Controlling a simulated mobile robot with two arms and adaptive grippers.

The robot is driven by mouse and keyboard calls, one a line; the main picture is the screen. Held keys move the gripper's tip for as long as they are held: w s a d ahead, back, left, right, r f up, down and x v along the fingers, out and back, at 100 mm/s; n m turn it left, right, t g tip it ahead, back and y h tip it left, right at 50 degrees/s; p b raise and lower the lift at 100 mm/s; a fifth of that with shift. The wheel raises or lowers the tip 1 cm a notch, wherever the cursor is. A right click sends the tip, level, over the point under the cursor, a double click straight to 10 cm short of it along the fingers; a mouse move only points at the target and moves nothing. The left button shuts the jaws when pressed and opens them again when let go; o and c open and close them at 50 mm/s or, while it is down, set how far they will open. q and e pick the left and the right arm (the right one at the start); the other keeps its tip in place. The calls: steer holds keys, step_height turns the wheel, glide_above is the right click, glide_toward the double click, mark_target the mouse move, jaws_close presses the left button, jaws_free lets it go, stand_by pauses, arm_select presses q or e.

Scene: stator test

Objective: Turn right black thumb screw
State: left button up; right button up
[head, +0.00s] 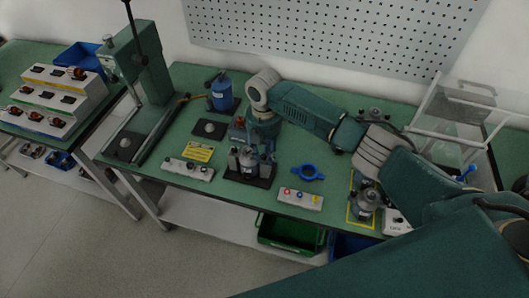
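A dark test fixture (250,170) with a grey metal stator part at its centre stands on the green bench, left of the bench's middle. Small dark uprights stand on both sides of the metal part; they may be the black thumb screws, but they are too small to tell apart. My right gripper (261,146) points down just above and behind the fixture. Its fingers are small, dark and partly merged with the fixture, so I cannot tell whether they touch a screw or are shut. My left gripper is not in view.
A socket box (188,169) and yellow label (199,151) lie left. A blue cylinder (221,92) stands behind, a tall press (145,85) at far left. A second metal unit (364,203) stands right.

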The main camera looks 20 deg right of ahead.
mark_target(264, 155)
steer(key=shift+r, duration=4)
